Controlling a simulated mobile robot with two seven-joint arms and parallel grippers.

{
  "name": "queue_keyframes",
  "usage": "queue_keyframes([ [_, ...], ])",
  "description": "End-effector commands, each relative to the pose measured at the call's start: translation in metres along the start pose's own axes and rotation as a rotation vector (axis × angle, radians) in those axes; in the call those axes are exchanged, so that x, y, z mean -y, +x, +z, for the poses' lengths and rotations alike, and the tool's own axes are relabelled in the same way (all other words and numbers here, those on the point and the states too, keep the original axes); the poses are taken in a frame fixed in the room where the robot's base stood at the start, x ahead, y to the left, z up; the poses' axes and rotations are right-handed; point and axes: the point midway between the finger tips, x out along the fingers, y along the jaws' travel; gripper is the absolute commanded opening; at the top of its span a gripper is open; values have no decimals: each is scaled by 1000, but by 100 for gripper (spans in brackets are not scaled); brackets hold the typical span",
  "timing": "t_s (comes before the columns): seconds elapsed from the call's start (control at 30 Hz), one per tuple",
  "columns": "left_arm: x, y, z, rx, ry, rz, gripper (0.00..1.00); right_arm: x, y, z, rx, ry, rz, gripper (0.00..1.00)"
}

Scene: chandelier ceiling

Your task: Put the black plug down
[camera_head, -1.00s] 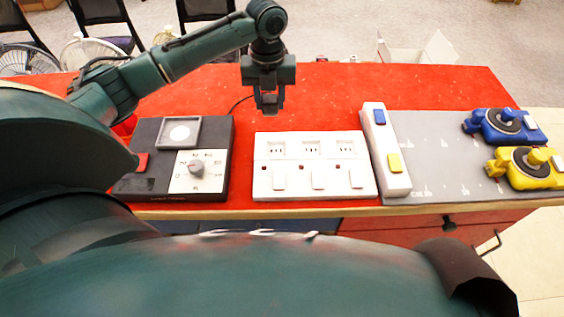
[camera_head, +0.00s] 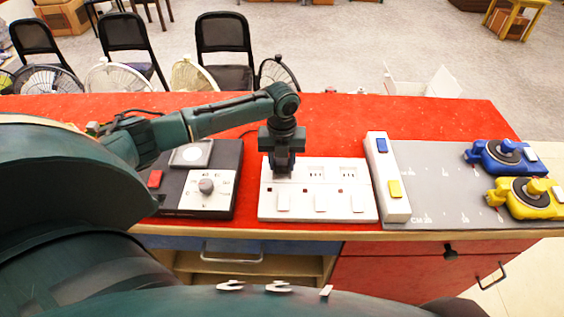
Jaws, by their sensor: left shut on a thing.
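My left gripper (camera_head: 282,166) points down over the left socket of the white socket panel (camera_head: 330,208). It is shut on a dark thing, which appears to be the black plug. The plug is mostly hidden by the fingers. I cannot tell if it touches the socket or sits in it. A thin black cord (camera_head: 247,132) shows on the red table behind the gripper. The panel has several white switches along its front. My right gripper is not in view.
A black box with a dial (camera_head: 205,187) stands left of the panel. A white block with blue and yellow buttons (camera_head: 388,180) stands to its right. Blue (camera_head: 500,155) and yellow (camera_head: 522,197) devices sit on a grey board (camera_head: 440,190). Red tabletop (camera_head: 330,115) behind the panel is clear.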

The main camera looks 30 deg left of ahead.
Motion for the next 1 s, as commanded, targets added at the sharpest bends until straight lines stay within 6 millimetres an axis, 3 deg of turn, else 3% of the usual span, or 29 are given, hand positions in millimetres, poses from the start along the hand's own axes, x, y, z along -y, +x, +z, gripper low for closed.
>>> queue_keyframes([
  [0.43, 0, 12, 0, 0, 1, -1, 13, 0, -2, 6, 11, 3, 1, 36],
  [0.47, 0, 11, 0, 1, 1, -1, 38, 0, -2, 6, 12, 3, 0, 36],
  [0.6, 0, 11, 0, 1, 1, 0, 50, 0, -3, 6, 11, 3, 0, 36],
  [0.7, 0, 11, 0, 1, 1, -1, 58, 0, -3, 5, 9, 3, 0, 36],
  [1.0, 0, 7, 0, 2, 1, -1, 58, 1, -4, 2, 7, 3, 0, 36],
])
